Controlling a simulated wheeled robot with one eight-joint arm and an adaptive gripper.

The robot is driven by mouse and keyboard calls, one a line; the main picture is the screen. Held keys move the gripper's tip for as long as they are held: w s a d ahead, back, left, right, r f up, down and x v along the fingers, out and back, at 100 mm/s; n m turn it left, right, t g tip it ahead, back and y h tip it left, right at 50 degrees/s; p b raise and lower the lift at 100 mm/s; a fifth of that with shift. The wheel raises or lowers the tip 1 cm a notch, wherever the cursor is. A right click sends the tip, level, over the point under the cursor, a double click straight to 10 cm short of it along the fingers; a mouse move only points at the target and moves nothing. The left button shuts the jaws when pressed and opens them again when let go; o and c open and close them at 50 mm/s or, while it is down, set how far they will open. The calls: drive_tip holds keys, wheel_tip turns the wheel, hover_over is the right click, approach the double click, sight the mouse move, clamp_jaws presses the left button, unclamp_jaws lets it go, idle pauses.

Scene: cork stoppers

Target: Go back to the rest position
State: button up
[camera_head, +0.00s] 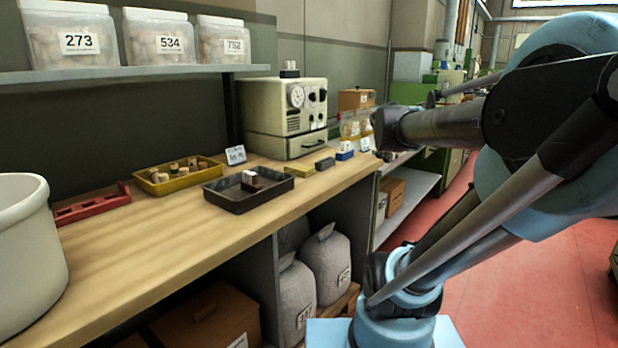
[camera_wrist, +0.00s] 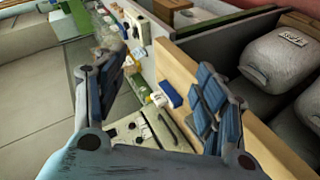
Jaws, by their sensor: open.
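My gripper (camera_wrist: 160,98) shows in the wrist view with its two blue-padded fingers spread wide apart. It is open and nothing is between the fingers. Behind the gap lie the bench edge and the beige machine, at a distance from the fingertips. In the head view my arm fills the right side, folded up over the aisle to the right of the bench. The fingers cannot be made out in the head view.
The wooden bench (camera_head: 160,240) holds a black tray (camera_head: 225,197), a yellow tray (camera_head: 152,188), a red rack (camera_head: 92,208), a white tub (camera_head: 25,260) and a beige machine (camera_head: 264,115). Grey sacks (camera_head: 327,265) sit below. The red floor (camera_head: 540,290) at right is clear.

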drive_tip(key=s+a+f+m+g+y, duration=0.1)
drive_tip(key=s+a+f+m+g, duration=0.1)
drive_tip(key=s+f, duration=0.6)
drive_tip(key=s+a+f+m+g+y, duration=0.1)
drive_tip(key=s+a+f+m+g, duration=0.2)
drive_tip(key=s+f, duration=0.4)
drive_tip(key=s+a+f+m+g+y, duration=0.2)
drive_tip(key=s+f+m+g, duration=0.2)
drive_tip(key=s+f, duration=0.4)
drive_tip(key=shift+s+a+f, duration=0.3)
drive_tip(key=shift+s, duration=0.9)
drive_tip(key=shift+w+f+g, duration=0.2)
drive_tip(key=shift+w+g, duration=0.1)
drive_tip(key=shift+w, duration=0.15)
